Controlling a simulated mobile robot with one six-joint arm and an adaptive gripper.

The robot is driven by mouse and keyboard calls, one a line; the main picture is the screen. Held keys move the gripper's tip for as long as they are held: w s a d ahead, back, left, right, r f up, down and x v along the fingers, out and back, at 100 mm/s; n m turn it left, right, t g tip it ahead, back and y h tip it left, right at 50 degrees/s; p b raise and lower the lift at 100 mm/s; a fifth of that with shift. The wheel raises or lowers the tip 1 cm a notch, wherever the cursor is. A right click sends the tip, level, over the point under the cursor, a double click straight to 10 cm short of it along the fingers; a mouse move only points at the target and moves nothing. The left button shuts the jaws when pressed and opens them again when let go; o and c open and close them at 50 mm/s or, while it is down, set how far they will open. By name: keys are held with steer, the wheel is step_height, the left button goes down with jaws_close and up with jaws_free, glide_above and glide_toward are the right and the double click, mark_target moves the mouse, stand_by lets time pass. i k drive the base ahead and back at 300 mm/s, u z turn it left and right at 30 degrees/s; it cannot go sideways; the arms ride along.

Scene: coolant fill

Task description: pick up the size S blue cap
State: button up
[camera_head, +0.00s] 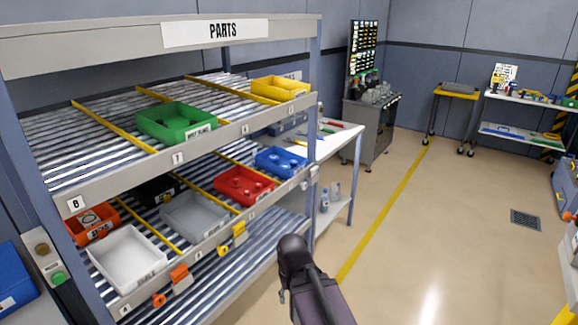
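A blue bin (281,162) sits at the right end of the rack's middle shelf. Small rounded blue shapes show inside it. They are too small to tell whether they are caps or what size they are. The bin's front label is too small to read. Part of my dark arm shows at the bottom centre, in front of the rack and apart from the bin. My gripper's fingers cannot be made out in this view.
The parts rack (150,186) also holds a red bin (243,186), a green bin (176,123), a yellow bin (280,90), a grey bin (195,216) and a white bin (128,260). A white workbench (338,140) stands behind it.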

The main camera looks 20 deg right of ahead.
mark_target(294, 163)
steer(key=z, duration=0.05)
steer(key=i, duration=1)
